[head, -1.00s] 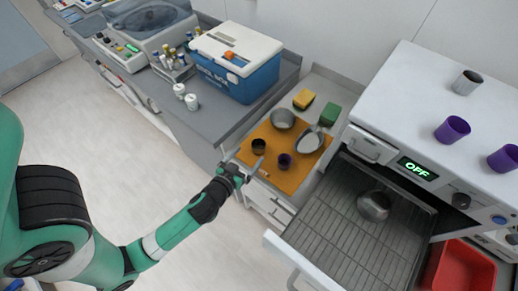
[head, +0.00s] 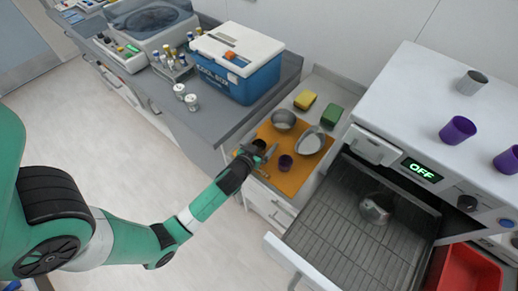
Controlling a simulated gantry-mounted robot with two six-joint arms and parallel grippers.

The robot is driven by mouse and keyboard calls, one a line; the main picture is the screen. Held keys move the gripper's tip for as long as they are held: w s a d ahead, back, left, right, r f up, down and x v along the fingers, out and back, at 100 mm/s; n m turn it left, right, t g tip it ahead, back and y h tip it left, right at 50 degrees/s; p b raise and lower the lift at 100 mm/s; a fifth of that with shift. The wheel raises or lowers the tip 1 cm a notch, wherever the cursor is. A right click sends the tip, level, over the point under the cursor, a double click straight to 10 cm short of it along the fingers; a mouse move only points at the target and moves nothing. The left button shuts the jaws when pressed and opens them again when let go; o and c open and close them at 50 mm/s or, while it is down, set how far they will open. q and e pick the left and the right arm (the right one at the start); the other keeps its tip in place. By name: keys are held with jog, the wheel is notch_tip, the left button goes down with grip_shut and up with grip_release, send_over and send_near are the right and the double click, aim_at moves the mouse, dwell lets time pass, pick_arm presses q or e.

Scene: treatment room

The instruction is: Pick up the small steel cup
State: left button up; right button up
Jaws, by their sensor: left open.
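A small dark metallic cup (head: 260,143) stands at the left edge of the orange mat (head: 292,180), partly hidden by my left gripper (head: 260,155). The left gripper is open, with its fingers at the near side of this cup; I cannot tell whether they touch it or straddle it. Another small cup, grey and steel-like (head: 471,83), stands on top of the white oven at the right. My right gripper is not in view.
The mat also holds a steel bowl (head: 283,120), a silver dish (head: 311,141) and a dark purple cup (head: 285,162). The open oven (head: 335,225) holds a metal pot (head: 376,208). A blue cooler (head: 238,75) stands at left.

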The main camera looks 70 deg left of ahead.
pick_arm(q)
jog(key=c, duration=1.4)
jog(key=shift+c, duration=0.2)
jog(key=shift+r, duration=0.15)
jog(key=shift+r, duration=0.3)
notch_tip(320, 180, up, 3)
jog(key=shift+f+p, duration=0.15)
jog(key=shift+p, duration=0.8)
jog(key=s+d+r+p, duration=0.2)
jog(key=s+d+r, duration=0.7)
jog(key=s, duration=0.1)
jog(key=shift+s+d+r+p, duration=0.2)
jog(key=shift+d+r+p, duration=0.05)
jog(key=shift+p, duration=0.05)
